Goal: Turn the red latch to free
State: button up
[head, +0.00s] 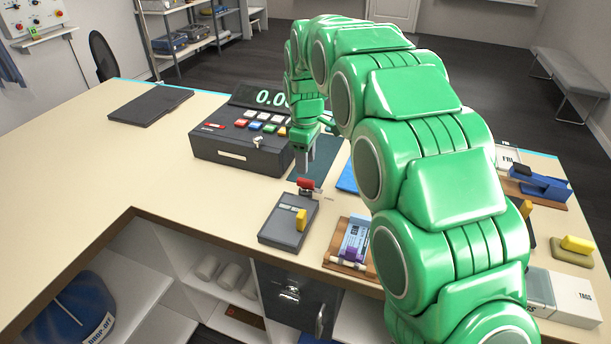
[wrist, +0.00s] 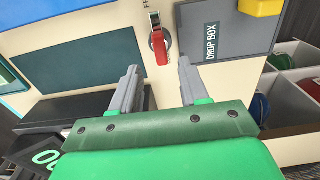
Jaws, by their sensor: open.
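The red latch (head: 306,183) sits on the counter just behind a grey box. It also shows in the wrist view as a red lever (wrist: 160,46) on a round grey base, with a small metal piece at its upper end. My gripper (head: 309,160) is above the counter, a little above and behind the latch. In the wrist view my gripper (wrist: 158,78) is open and empty, with the red lever beyond and between its two grey fingers. The lever appears apart from both fingers. Small markings by the latch are too small to read.
The grey drop box (wrist: 225,30) with a yellow part stands beside the latch. A cash register (head: 240,148) is to the left. A dark green mat (wrist: 75,60) lies on the other side. A dark folder (head: 150,106) lies farther left; the counter's left part is clear.

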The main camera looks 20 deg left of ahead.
aim_at(306, 180)
notch_tip(306, 180, down, 7)
jog(key=shift+r, duration=0.2)
grip_shut()
dwell(0.3)
